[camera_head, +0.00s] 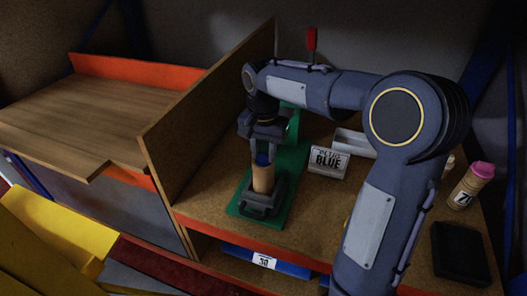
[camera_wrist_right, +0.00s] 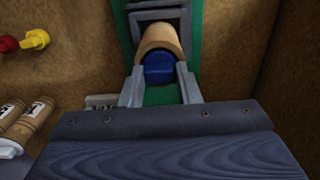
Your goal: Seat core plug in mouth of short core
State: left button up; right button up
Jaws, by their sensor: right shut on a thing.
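The short core (camera_head: 263,180), a tan cardboard tube, stands upright in a dark clamp (camera_head: 262,202) on a green base plate (camera_head: 284,189). It also shows in the wrist view (camera_wrist_right: 160,37). The blue core plug (camera_wrist_right: 159,72) is between the fingers of my right gripper (camera_wrist_right: 160,84), which is shut on it. In the head view the gripper (camera_head: 263,152) points down directly over the core, and a bit of blue shows at the core's top. The plug is at the mouth; how deep it sits I cannot tell. My left gripper is out of view.
A wooden partition (camera_head: 215,115) rises left of the base plate. A pink-topped tube (camera_head: 472,186) and a black block (camera_head: 460,253) are at the far right.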

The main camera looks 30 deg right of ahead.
aim_at(264, 155)
jog(key=shift+f, duration=0.15)
jog(key=o, duration=1.1)
jog(key=shift+c, duration=0.2)
jog(key=shift+r, duration=0.25)
notch_tip(264, 155, up, 12)
jog(key=p, duration=0.1)
jog(key=s+a+f+n+t+y, duration=0.1)
jog(key=s+a+f+n+t, duration=0.1)
jog(key=s+f, duration=0.2)
jog(key=s+a+f+n+t+y, duration=0.1)
jog(key=s+a+f+n, duration=0.2)
jog(key=s, duration=0.7)
jog(key=s+a+f+n+t+y, duration=0.1)
jog(key=s+a+f+n+t, duration=0.1)
jog(key=s+f, duration=0.3)
jog(key=s+n, duration=0.1)
jog(key=s, duration=0.2)
jog(key=shift+a+t+y, duration=0.2)
jog(key=shift+t+y, duration=0.1)
jog(key=shift+y, duration=0.1)
